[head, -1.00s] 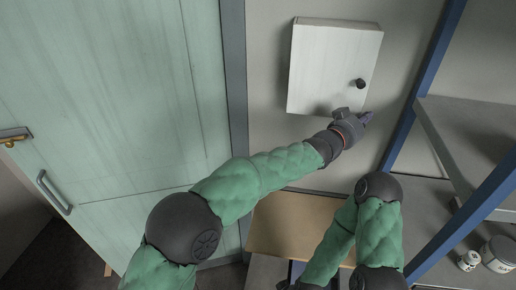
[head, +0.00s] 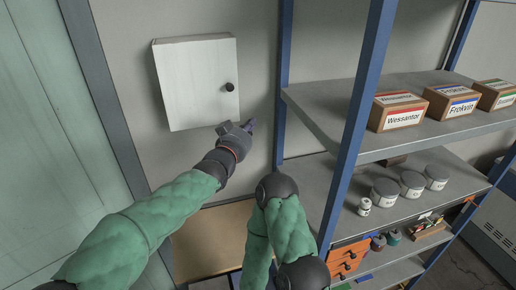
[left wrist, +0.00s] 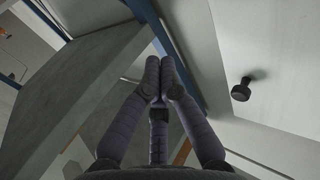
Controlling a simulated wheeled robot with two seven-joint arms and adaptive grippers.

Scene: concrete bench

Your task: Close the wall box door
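The white wall box (head: 172,105) hangs on the grey wall at the upper left of the head view. Its door (head: 195,80) looks flush with the box, with no gap that I can see. A dark round knob (head: 230,87) sits near the door's right edge; it also shows in the left wrist view (left wrist: 241,90). My left gripper (head: 249,126) is just below and right of the box's lower right corner, apart from the knob. Its fingers (left wrist: 159,62) are together with nothing between them. My right gripper is out of view.
A blue-framed shelf rack (head: 355,130) stands close to the right of my left gripper. It holds labelled cartons (head: 398,110) and several pale tins (head: 384,192). A tall green cabinet (head: 40,140) is at the left. A wooden surface (head: 210,240) lies below the box.

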